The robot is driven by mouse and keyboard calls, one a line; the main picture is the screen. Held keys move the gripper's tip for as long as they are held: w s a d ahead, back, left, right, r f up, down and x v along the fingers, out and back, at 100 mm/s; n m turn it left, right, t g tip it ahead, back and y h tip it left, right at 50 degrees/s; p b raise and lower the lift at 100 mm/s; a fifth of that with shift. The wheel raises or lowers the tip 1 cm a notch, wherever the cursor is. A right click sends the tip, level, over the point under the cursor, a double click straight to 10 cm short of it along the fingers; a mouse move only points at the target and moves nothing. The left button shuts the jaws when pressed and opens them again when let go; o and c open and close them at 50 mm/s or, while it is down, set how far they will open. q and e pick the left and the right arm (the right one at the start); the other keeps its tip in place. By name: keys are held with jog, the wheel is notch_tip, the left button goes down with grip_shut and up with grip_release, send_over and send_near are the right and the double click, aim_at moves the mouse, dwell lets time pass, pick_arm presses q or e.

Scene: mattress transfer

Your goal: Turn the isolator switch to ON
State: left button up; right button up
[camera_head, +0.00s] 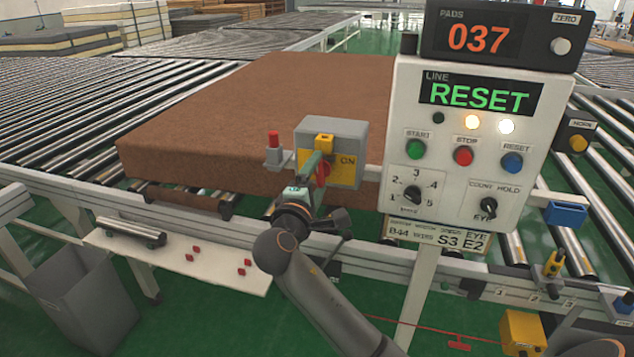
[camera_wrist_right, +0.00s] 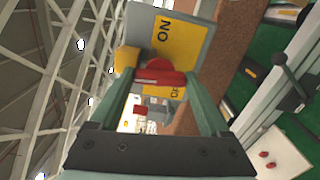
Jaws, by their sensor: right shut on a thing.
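The isolator switch is a grey box (camera_head: 358,132) with a yellow plate (camera_head: 345,178) marked ON at its right. A yellow block (camera_head: 323,143) sits at its top; it also shows in the wrist view (camera_wrist_right: 127,58). My right gripper (camera_head: 318,165) reaches the plate from below. Its green fingers are shut on the red switch handle (camera_wrist_right: 160,75), partly hidden in the head view. In the wrist view, the handle lies across the picture, between ON and a partly covered word on the yellow plate (camera_wrist_right: 180,45). My left gripper is not in view.
A brown mattress (camera_head: 230,110) lies on the roller conveyor behind the switch. The control panel (camera_head: 450,160), reading RESET, stands close to the right. A white shelf (camera_head: 180,255) with red pieces and a grey bin (camera_head: 88,300) are at the lower left.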

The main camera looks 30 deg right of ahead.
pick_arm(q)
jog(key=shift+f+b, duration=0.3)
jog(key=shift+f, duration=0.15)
pick_arm(e)
jog(key=shift+f+m, duration=0.1)
jog(key=shift+m, duration=0.6)
jog(key=o, duration=1.2)
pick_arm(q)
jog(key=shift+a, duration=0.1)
